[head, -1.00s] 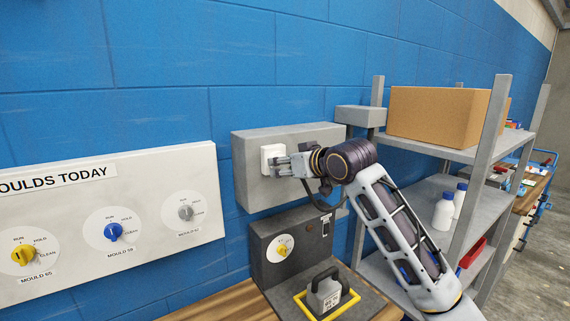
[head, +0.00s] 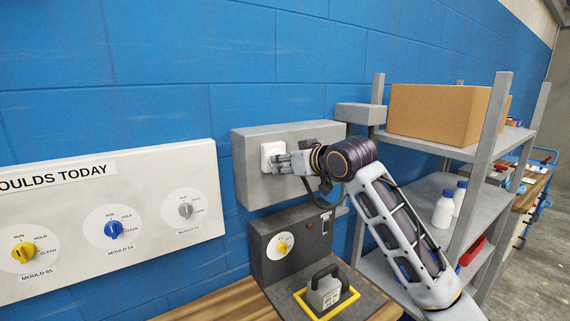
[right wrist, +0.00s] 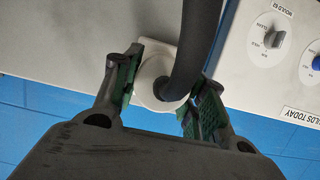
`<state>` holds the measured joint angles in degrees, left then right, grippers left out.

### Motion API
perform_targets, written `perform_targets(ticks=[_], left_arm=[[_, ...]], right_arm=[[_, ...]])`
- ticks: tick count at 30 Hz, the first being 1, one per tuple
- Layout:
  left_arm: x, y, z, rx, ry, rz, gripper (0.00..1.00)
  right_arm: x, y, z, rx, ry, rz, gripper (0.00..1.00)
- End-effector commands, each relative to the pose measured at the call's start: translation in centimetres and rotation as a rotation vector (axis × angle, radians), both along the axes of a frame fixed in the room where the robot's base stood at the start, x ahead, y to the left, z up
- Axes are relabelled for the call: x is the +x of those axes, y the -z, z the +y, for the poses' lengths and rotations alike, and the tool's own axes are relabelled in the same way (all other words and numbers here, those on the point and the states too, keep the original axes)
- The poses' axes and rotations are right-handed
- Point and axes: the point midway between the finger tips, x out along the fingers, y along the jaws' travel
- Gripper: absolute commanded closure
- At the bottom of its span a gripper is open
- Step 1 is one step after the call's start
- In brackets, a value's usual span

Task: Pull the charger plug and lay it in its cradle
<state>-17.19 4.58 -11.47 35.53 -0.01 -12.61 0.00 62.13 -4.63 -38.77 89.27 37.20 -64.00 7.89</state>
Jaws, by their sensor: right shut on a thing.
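The charger plug (right wrist: 158,84) shows in the right wrist view as a pale round body with a thick black cable (right wrist: 197,45) leading from it. My right gripper (right wrist: 165,80) is shut on it, with a green-padded finger on each side. In the head view the right gripper (head: 282,162) is at the white socket plate (head: 268,154) on a grey wall box (head: 250,183). The fingers hide most of the plug there, and I cannot tell how deep it sits. I cannot identify the cradle for certain. My left gripper is not in view.
A dark unit with a yellow dial (head: 284,246) stands below, with a handled grey block (head: 325,293) inside a yellow frame (head: 301,299). A white dial panel (head: 70,240) is at left. A shelf post (head: 493,120) and a cardboard box (head: 432,113) are at right.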

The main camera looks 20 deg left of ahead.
Motion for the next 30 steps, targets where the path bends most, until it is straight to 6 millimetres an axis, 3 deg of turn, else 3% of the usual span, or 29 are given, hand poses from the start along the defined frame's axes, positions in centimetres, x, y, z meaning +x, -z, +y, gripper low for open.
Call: perform_targets(ticks=[30], left_arm=[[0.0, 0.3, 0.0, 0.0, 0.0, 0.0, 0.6]], right_arm=[[-1.4, 0.0, -1.9, 0.001, 0.0, 0.0, 0.92]])
